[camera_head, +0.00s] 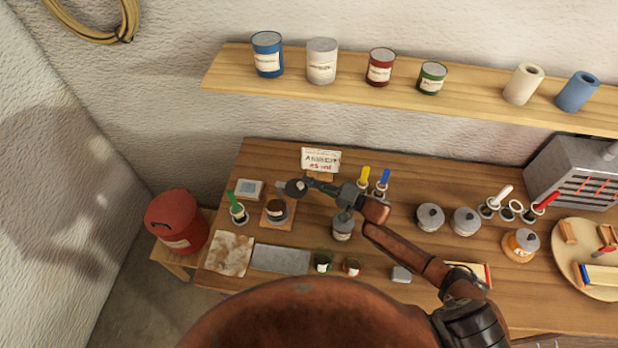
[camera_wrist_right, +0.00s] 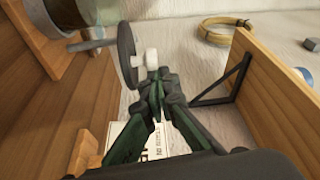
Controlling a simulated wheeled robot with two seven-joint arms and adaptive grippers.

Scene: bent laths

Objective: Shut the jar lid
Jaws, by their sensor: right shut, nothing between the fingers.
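The jar (camera_head: 277,212) has dark brown contents and a pale label, and stands on a small wooden board at the left of the bench. Its round dark grey lid (camera_head: 296,188) is open, raised at the jar's back right side. In the right wrist view the lid (camera_wrist_right: 127,55) stands on edge beside the jar (camera_wrist_right: 68,14), with a pale knob (camera_wrist_right: 148,61) on its outer face. My right gripper (camera_head: 310,184) is shut and empty, its fingertips (camera_wrist_right: 157,82) close by the knob; I cannot tell whether they touch. My left gripper is not in view.
A sign card (camera_head: 321,160) stands just behind the right gripper. A green-handled tool in a holder (camera_head: 238,210) is left of the jar. A grey lidded pot (camera_head: 343,229) stands under my right arm. A shelf (camera_head: 220,78) with cans runs above the bench.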

